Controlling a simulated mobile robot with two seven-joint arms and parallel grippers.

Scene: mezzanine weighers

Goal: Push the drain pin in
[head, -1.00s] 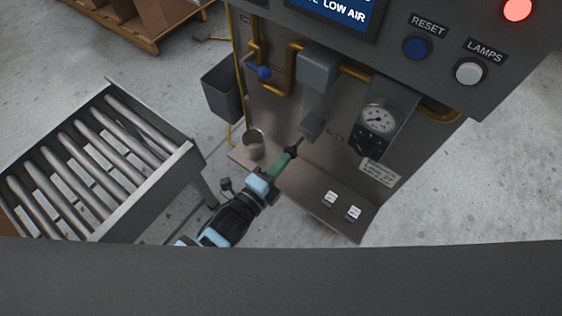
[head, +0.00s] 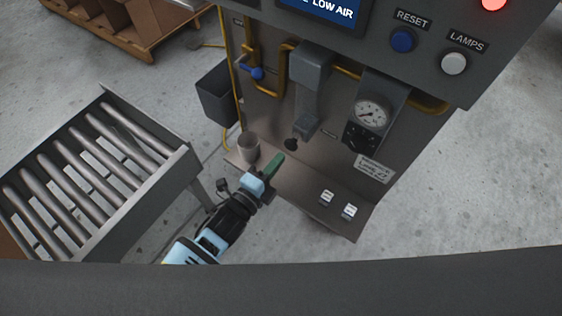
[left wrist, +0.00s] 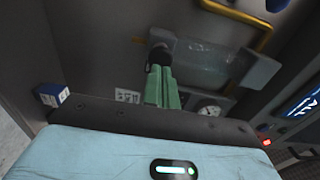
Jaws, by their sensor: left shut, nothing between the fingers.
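The filter bowl (head: 307,99) hangs under a grey block on the machine's front panel, with a grey collar (head: 305,125) at its lower end. A small black knob (head: 291,143), which looks like the drain pin, sits just below the collar. My left gripper (head: 276,160) comes from the lower left, its green fingers shut and empty. In the head view its tips are a little below and left of the knob, with a small gap. In the left wrist view the knob (left wrist: 160,54) shows past the fingertips (left wrist: 162,72); contact cannot be told there. My right gripper is not in view.
A metal cup (head: 248,148) stands on the machine's ledge, left of my fingers. A pressure gauge (head: 371,113) and blue valve handle (head: 257,73) flank the bowl. Two small white-topped items (head: 327,197) sit on the ledge. A roller conveyor (head: 100,185) stands left.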

